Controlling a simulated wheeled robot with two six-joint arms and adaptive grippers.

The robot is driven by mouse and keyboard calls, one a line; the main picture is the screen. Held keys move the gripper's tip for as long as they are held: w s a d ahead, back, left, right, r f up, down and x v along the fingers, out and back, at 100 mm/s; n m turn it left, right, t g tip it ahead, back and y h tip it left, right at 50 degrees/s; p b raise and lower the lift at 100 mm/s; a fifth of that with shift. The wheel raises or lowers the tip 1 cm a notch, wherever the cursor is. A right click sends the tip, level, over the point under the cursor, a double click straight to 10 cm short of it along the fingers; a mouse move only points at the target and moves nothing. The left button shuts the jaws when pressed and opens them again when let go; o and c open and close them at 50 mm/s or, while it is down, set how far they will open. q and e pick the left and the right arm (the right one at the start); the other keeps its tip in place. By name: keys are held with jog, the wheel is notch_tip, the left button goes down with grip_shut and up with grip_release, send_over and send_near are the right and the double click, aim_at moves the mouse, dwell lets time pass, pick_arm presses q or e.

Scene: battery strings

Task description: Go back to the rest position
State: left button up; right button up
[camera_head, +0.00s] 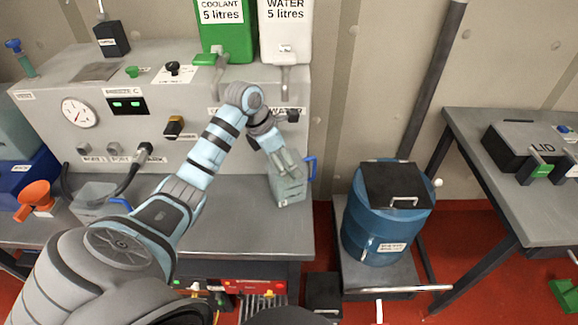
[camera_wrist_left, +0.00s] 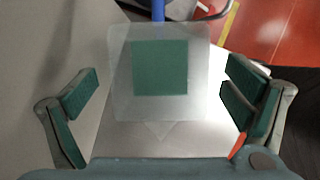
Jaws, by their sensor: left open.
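My left gripper (camera_head: 287,165) is at the right end of the grey bench. It also shows in the left wrist view (camera_wrist_left: 161,72), with its two green-padded fingers spread wide and nothing clamped. A translucent jug (camera_head: 291,190) with a blue handle (camera_head: 311,168) stands upright on the bench, right at the fingertips. In the left wrist view the jug (camera_wrist_left: 119,100) is seen from above, with a green square inside it and clear gaps to both fingers. Whether the fingertips reach below its rim is unclear. My right gripper is out of view.
A grey panel (camera_head: 190,105) with a gauge stands behind. Green coolant (camera_head: 226,35) and white water (camera_head: 285,40) containers sit above. Another jug (camera_head: 95,200) stands at left. A blue drum (camera_head: 375,225) stands right of the bench, and a second table (camera_head: 480,150) is far right.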

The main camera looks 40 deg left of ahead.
pick_arm(q)
jog(key=v, duration=0.4)
jog(key=shift+s+r, duration=0.15)
